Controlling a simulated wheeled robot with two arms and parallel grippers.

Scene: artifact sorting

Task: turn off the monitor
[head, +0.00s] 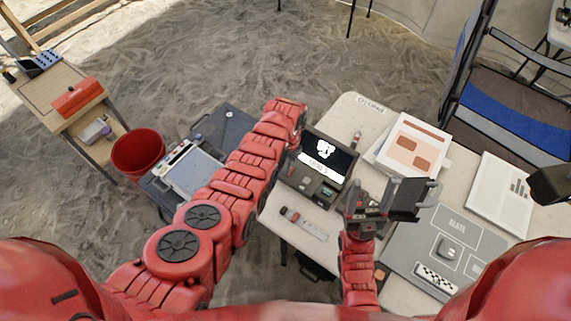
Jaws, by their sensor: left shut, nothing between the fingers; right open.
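The monitor (324,154) is a small dark unit at the left part of the pale table (345,111). Its screen is lit, with a white figure and a white strip. Below the screen is a panel (325,188) with small controls. My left arm reaches up from the left and bends at the monitor's left side. My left gripper (291,160) is shut and empty, close by the monitor's left edge; the arm partly hides it, and I cannot tell whether it touches. My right gripper (388,197) is open and empty over the table, right of the monitor.
Papers (412,146) and a grey slate mat (408,248) lie to the right on the table. A small labelled strip (304,224) lies in front of the monitor. A red bucket (138,153) and a wooden stand (58,80) are at left. A folding chair (515,100) stands behind.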

